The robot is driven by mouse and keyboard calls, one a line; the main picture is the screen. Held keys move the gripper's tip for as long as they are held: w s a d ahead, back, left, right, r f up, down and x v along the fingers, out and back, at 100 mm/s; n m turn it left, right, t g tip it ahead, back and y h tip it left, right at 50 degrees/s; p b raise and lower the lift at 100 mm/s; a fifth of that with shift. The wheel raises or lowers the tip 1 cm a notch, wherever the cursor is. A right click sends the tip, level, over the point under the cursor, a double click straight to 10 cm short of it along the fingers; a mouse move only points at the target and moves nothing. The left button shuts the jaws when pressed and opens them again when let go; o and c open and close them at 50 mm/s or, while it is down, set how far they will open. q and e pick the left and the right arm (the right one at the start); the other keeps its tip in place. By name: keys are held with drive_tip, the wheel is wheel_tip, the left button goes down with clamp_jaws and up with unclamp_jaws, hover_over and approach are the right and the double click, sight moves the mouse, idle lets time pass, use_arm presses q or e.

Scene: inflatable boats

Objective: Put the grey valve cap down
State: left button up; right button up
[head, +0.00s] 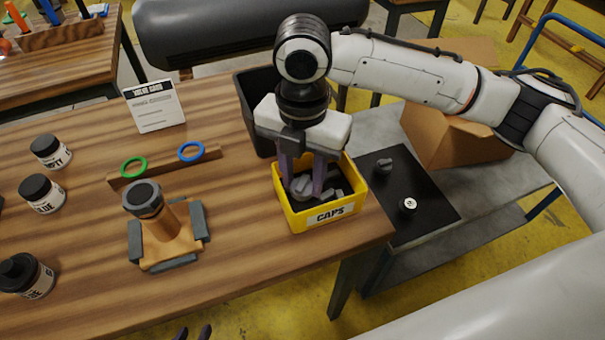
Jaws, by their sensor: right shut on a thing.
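My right gripper (303,190) reaches down into the yellow bin labelled CAPS (291,218) on the right of the wooden table. It is shut on a grey valve cap (302,188), which sits between its two purple fingers, low inside the bin. Other dark grey pieces lie in the bin around it. I cannot tell whether the held cap touches them or the bin floor. Only the fingertips of my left gripper (193,333) show, at the bottom edge of the view; they are apart with nothing visible between them.
A black bin (253,95) stands right behind the yellow one. A dark mat (425,190) on the right holds a grey cap (383,167) and a small white round piece (408,205). An orange stand (163,240), a ring rack (160,170) and several jars (42,193) stand left.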

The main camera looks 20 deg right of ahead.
sight(302, 182)
drive_tip(key=shift+f, duration=0.3)
drive_tip(key=o, duration=0.7)
use_arm(q)
drive_tip(key=shift+a+f, duration=0.1)
use_arm(e)
drive_tip(key=shift+o, duration=0.2)
use_arm(q)
drive_tip(key=shift+f, duration=0.1)
use_arm(e)
drive_tip(key=shift+r, duration=0.1)
use_arm(q)
drive_tip(key=shift+s+r+p, duration=0.1)
drive_tip(key=shift+r+p, duration=0.2)
drive_tip(key=shift+p, duration=0.2)
use_arm(e)
wheel_tip(302, 182, up, 12)
drive_tip(key=shift+r, duration=0.25)
use_arm(q)
drive_tip(key=shift+a, duration=0.1)
